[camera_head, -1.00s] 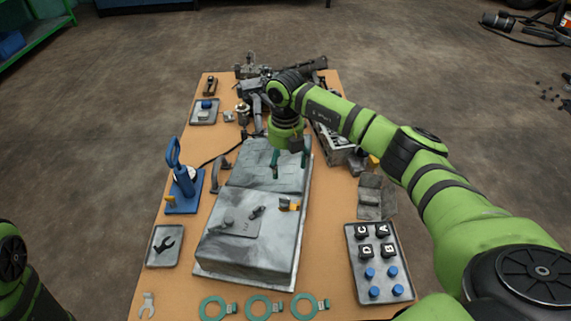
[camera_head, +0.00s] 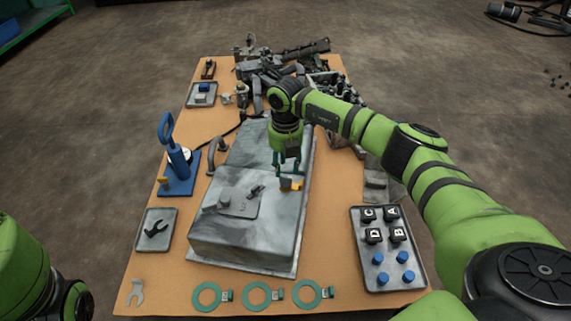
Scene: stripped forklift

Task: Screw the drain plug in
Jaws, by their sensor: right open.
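A grey metal tank (camera_head: 240,237) lies on the table. A small orange piece (camera_head: 291,184) sits on its right part; it may be the drain plug, but it is too small to be sure. My right gripper (camera_head: 287,171) points down with its fingers apart, just above and behind the orange piece. I cannot tell whether the fingertips touch it. Of my left arm only a green link shows at the lower left; its gripper is out of view.
A tray with lettered black blocks and blue caps (camera_head: 388,252) stands at the right. A blue stand (camera_head: 179,165), a wrench tray (camera_head: 156,231) and green rings (camera_head: 257,296) surround the tank. Dark machine parts (camera_head: 262,68) crowd the back.

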